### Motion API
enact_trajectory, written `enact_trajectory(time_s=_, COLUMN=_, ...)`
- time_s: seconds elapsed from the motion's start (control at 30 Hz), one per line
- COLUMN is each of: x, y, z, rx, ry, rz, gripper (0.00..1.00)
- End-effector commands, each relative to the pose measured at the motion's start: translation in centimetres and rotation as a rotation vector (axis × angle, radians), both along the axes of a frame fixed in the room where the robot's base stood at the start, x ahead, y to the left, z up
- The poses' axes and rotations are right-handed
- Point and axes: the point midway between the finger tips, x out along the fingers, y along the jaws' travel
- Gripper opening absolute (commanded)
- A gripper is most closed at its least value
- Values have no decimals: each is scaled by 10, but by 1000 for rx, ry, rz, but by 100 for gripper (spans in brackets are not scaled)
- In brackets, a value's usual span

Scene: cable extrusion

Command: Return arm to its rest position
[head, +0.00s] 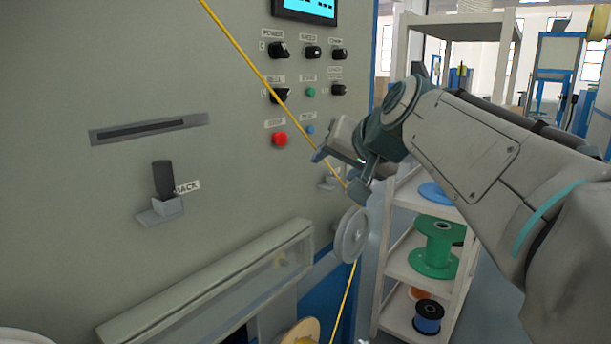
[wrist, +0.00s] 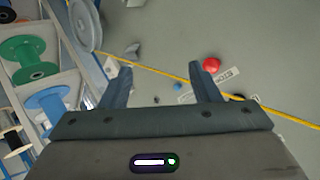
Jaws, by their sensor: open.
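My gripper (head: 338,172) is in front of the right side of the grey machine panel (head: 120,80) in the head view. In the wrist view my gripper (wrist: 163,80) has its two fingers spread apart with nothing held between them. A yellow cable (head: 245,58) runs diagonally down the panel and passes behind or close by my gripper; I cannot tell whether they touch. My arm (head: 470,145) reaches in from the right. A red button (head: 279,139) is left of my gripper, and it also shows in the wrist view (wrist: 211,65).
A grey pulley (head: 350,236) sits just below my gripper. Black knobs (head: 278,50) and a black lever (head: 164,180) stick out of the panel. A shelf (head: 405,262) with a green spool (head: 436,250) stands at the right, beneath my arm.

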Motion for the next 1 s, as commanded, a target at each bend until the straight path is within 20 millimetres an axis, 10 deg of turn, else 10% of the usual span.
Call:
enact_trajectory(time_s=0.7, x=-202, y=-86, z=-111, rx=-469, ry=600, rz=74, gripper=56)
enact_trajectory(time_s=1.0, x=-219, y=-91, z=-121, rx=-498, ry=638, rz=89, gripper=56)
